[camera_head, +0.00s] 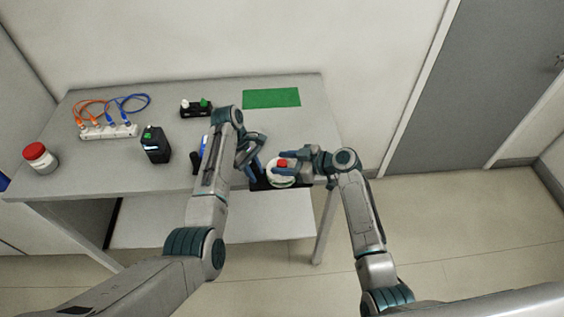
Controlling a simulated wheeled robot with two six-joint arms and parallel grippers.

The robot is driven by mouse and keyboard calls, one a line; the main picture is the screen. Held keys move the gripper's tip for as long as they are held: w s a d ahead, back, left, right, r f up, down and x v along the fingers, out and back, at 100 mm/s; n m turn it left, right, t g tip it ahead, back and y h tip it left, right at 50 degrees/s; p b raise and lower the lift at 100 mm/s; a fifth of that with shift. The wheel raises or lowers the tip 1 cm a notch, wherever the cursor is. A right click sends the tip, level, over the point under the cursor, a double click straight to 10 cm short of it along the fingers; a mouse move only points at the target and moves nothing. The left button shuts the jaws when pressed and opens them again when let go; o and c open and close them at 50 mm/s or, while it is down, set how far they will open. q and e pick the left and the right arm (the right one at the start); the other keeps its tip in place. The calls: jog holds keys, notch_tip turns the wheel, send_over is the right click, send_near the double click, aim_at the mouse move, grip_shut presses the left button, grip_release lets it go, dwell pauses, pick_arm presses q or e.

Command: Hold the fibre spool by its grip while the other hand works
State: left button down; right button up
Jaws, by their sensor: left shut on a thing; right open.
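The fibre spool (279,180) is a pale round body with a red part (282,163) on top and a dark part beneath, at the table's front edge right of centre. My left gripper (257,173) is at its left side, shut on what seems to be the spool's grip; the fingers and arm hide the exact contact. My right gripper (281,162) comes in from the right and is open, its fingers about the red part. I cannot tell whether they touch it.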

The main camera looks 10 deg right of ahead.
jog(key=shift+w+a+f, duration=0.15)
jog(key=shift+w+a, duration=0.05)
jog(key=shift+a, duration=0.15)
jog(key=shift+c, duration=0.4)
jog(key=c, duration=0.9)
jog(key=m+t+h, duration=0.2)
jog(key=m+t, duration=0.1)
jog(key=shift+s+h, duration=0.1)
jog(key=shift+h, duration=0.2)
jog(key=shift+m+t+h, duration=1)
jog(key=shift+m+h, duration=0.1)
jog(key=shift+m, duration=0.3)
